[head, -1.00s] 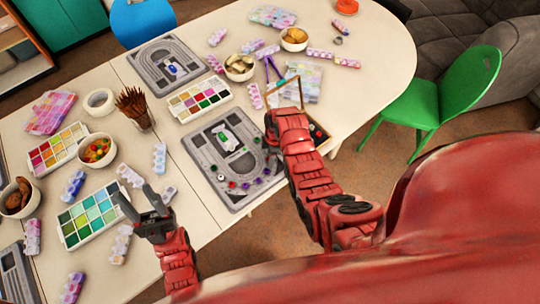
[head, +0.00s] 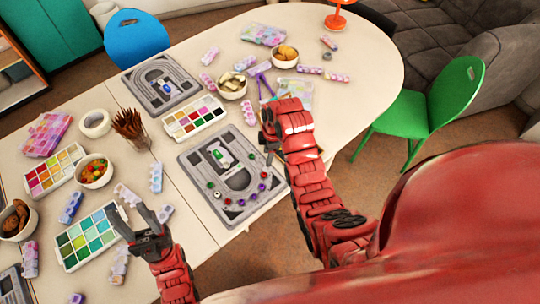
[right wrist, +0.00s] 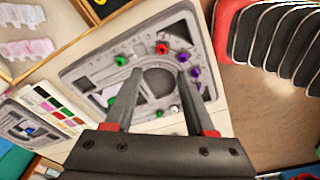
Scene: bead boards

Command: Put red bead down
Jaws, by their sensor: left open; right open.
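The red bead (right wrist: 162,48) lies on the grey bead board (right wrist: 75,72), in or beside its curved channel, with a green bead (right wrist: 120,60) to one side and purple beads (right wrist: 195,72) to the other. In the right wrist view my right gripper (right wrist: 160,70) has its fingers apart and nothing between them. The red bead shows beyond the gap between the tips. In the head view the right gripper (head: 267,140) is over the right upper edge of the same board (head: 236,221). My left gripper (head: 139,222) is open and empty near the table's front edge.
A second bead board (head: 131,88) lies farther back. A green chair (head: 420,115) stands beyond the table's right edge.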

